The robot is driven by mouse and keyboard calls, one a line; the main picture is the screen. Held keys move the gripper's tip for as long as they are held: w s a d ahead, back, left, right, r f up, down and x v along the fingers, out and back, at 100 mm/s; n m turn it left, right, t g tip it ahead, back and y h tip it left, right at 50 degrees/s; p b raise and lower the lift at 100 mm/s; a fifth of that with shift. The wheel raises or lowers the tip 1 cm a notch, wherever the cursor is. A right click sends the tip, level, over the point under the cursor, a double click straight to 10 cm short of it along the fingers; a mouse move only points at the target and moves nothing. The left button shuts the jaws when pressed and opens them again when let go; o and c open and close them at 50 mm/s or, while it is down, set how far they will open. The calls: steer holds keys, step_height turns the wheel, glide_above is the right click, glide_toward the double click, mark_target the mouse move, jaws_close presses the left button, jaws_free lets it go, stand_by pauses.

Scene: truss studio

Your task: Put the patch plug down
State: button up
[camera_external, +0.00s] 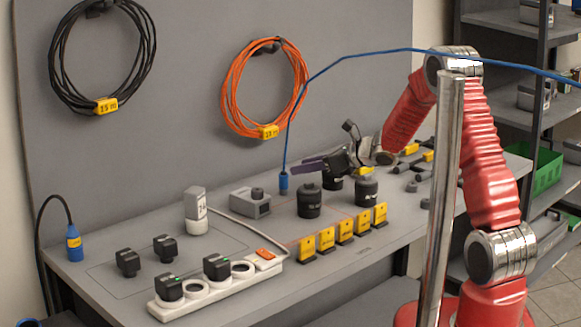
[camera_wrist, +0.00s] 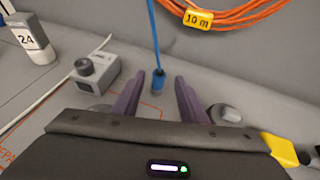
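A small blue plug (camera_external: 283,183) on a blue cable appears to stand upright on the bench near the back panel. It also shows in the wrist view (camera_wrist: 158,84), between the two purple fingers and closer to the left one. My gripper (camera_external: 298,167) is beside this plug, with its fingers pointing left. In the wrist view my gripper (camera_wrist: 165,84) has its fingers apart, with gaps around the plug, and holds nothing. A second, larger blue plug (camera_external: 73,243) on a black cable stands at the bench's left end. No label tells which is the patch plug.
A grey box with a knob (camera_external: 250,202) and black cylinders (camera_external: 310,201) stand close to my gripper. Yellow tags (camera_external: 325,238), a white power strip (camera_external: 215,287) and black adapters are nearer the front. The blue cable (camera_external: 380,52) arches over my arm. Orange cable (camera_external: 264,87) hangs behind.

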stand_by(0.5)
steer(key=s+d+r+n+g+h, duration=0.2)
steer(key=s+d+r+n+g, duration=0.1)
steer(key=s+d+r+n, duration=1)
steer(key=s+d+n+t+h, duration=0.1)
steer(key=s+d+n+h, duration=0.3)
steer(key=s+d, duration=0.6)
steer(key=s+d+n+h, duration=0.5)
steer(key=s+d, duration=0.5)
steer(key=d, duration=0.7)
steer(key=shift+d+f+n+t+h, duration=0.15)
steer(key=shift+f+n+t+h, duration=0.25)
steer(key=shift+n, duration=0.6)
